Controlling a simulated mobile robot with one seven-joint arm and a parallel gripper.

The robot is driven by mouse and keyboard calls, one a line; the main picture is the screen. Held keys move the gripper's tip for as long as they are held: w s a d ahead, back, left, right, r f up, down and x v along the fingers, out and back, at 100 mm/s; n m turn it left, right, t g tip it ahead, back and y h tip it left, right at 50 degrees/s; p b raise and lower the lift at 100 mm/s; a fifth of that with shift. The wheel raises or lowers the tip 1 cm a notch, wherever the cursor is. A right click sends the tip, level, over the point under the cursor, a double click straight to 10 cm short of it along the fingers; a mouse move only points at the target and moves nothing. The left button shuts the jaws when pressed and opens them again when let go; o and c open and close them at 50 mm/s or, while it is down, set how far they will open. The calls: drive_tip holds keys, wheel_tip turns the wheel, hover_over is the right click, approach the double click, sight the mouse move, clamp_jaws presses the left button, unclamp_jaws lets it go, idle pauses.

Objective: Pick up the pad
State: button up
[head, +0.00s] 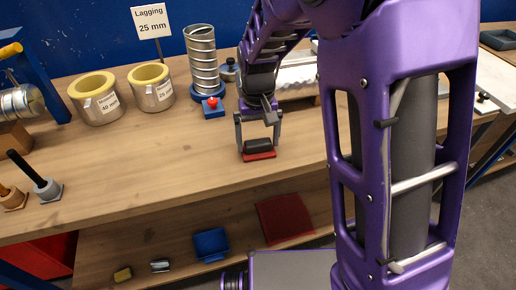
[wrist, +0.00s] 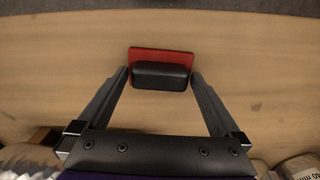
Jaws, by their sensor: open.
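The pad (head: 259,156) is a flat red block with a black rounded grip on top, lying on the wooden bench near its front edge. In the wrist view the pad (wrist: 160,53) lies ahead, with its black grip nearest to me. My gripper (head: 258,143) is over it, pointing down, with its fingers apart. In the wrist view my gripper (wrist: 160,76) has one fingertip at each end of the black grip. The gaps there are small, and I cannot tell whether either fingertip touches it.
Behind stand a spiral duct (head: 203,62) on a blue base, a small blue box with a red button (head: 213,106), and two lagging rings (head: 151,87). A black-handled tool (head: 36,175) stands at left. The lower shelf holds a blue tray (head: 211,244) and a red mat (head: 284,218).

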sight(258, 142)
drive_tip(key=shift+c, duration=0.3)
drive_tip(key=c, duration=1.1)
wheel_tip(258, 142, up, 10)
drive_tip(key=p, duration=0.1)
